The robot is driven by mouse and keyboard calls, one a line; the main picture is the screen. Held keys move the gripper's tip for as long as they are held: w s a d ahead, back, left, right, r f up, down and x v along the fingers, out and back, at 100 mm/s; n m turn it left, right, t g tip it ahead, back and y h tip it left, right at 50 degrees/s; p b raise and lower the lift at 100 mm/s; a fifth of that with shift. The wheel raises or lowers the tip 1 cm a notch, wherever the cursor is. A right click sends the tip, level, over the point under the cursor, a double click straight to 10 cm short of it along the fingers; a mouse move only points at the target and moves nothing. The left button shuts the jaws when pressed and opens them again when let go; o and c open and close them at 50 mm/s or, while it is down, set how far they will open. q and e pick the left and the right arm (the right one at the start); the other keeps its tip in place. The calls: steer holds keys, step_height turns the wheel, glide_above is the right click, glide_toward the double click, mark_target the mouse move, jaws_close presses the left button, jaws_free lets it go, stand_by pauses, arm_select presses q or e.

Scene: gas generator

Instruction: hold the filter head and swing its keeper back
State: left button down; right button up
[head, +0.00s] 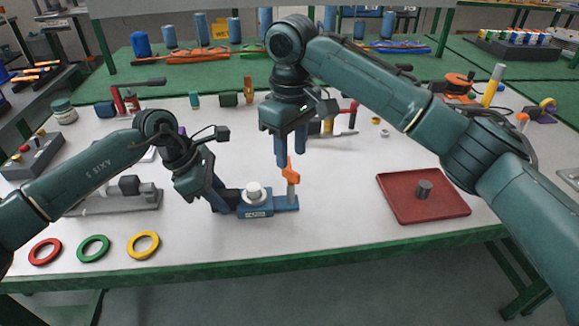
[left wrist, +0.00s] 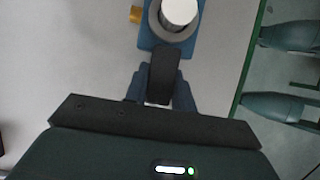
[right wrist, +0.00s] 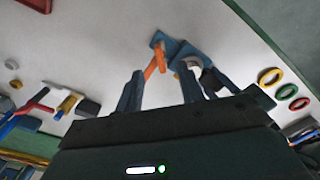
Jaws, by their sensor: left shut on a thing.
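The filter head (head: 255,210) is a small blue block with a white round cap, on the table. It also shows at the top of the left wrist view (left wrist: 148,38). My left gripper (head: 222,203) is shut on its black handle (left wrist: 163,75), at the block's left side. The keeper (head: 290,171) is an orange lever on a post at the right end of the blue base; it shows in the right wrist view (right wrist: 154,62). My right gripper (head: 290,160) points down just above the keeper. Its fingers (right wrist: 160,85) are apart, with no visible grip on the lever.
Red, green and yellow rings (head: 143,245) lie near the front edge at left. A grey fixture (head: 120,200) stands behind them. The table between the filter head and tray is clear.

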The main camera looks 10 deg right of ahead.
mark_target(291, 170)
steer(key=shift+f, duration=2.45)
steer(key=shift+c, duration=0.5)
jaws_close()
